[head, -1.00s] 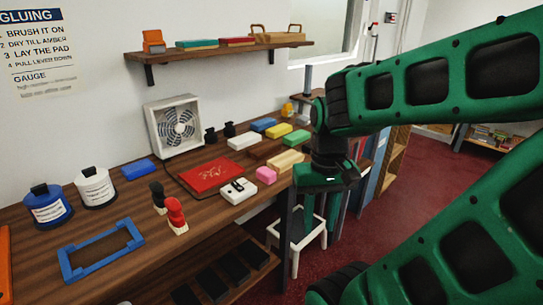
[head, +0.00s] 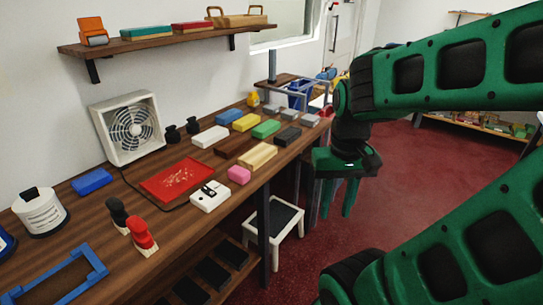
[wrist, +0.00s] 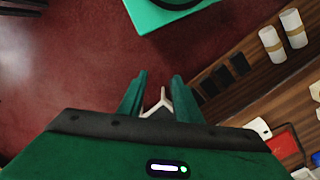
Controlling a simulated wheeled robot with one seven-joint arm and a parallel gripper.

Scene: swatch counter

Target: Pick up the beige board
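The beige board (head: 257,156) is a pale wooden block lying flat on the counter in the head view. It lies among several coloured blocks, with the pink block at its near end and the dark brown block behind it. My gripper (head: 340,197) hangs to the right of the counter edge, over the floor, apart from the board. Its two green fingers point down, spread and empty. The fingers also show apart in the wrist view (wrist: 158,95). I cannot make out the beige board in the wrist view.
The counter (head: 90,225) also holds a red mat (head: 178,178), a white device (head: 210,196), a pink block (head: 239,175), a green block (head: 266,129) and a fan (head: 128,128). A white-legged stool (head: 274,218) stands below its edge. Red floor is open to the right.

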